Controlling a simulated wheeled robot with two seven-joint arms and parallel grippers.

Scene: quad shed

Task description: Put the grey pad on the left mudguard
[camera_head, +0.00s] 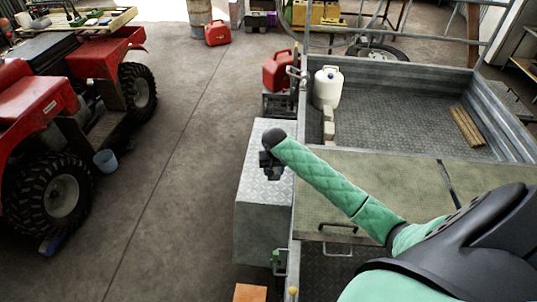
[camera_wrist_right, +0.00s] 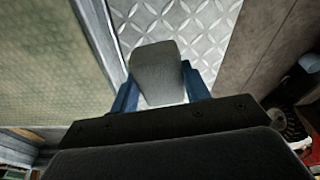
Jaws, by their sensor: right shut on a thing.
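My right gripper (camera_head: 270,167) reaches over the metal checker-plate box beside the trailer. In the right wrist view, its blue fingers (camera_wrist_right: 160,90) are shut on the grey pad (camera_wrist_right: 157,72), one on each side of it. The pad is above the checker plate there; I cannot tell the gap. In the head view I cannot make out the pad at the dark gripper. The red quad stands at the left, with a near red mudguard (camera_head: 32,104) and a farther red mudguard (camera_head: 105,57). I cannot tell which is the left one. My left gripper is not in view.
The checker-plate box (camera_head: 262,215) stands against the trailer (camera_head: 385,105). A white gas bottle (camera_head: 327,88) stands in the trailer. A red jerrycan (camera_head: 277,72) is behind the box. Bare floor (camera_head: 185,150) lies between quad and box.

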